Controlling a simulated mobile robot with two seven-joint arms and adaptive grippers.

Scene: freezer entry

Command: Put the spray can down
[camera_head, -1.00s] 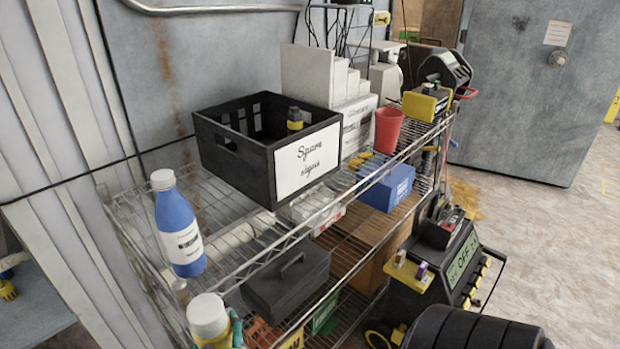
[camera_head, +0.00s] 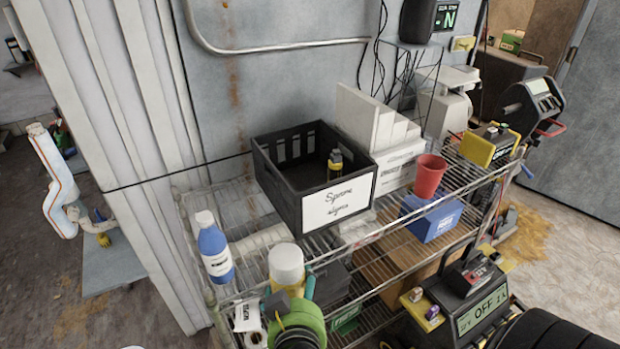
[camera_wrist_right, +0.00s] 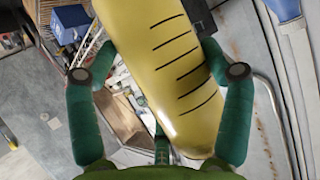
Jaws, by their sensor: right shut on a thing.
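The spray can (camera_head: 287,262) has a white top and a yellow body. My right gripper (camera_head: 289,294) is shut on it at the front edge of the wire shelf (camera_head: 185,205), right of the blue bottle (camera_head: 215,252). The can looks upright in the head view; its base is hidden by the gripper, so I cannot tell its height over the shelf. In the right wrist view the teal fingers stand on both sides of the yellow can body (camera_wrist_right: 165,60), which has black lines. My left gripper is not in view.
A black crate (camera_head: 285,190) with a white sign stands on the top shelf, a small dark bottle (camera_head: 335,165) inside. A red cup (camera_head: 429,176) and white boxes (camera_head: 400,160) stand to its right. Open wire shows between crate and blue bottle. A yellow-black device (camera_head: 489,147) sits farther right.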

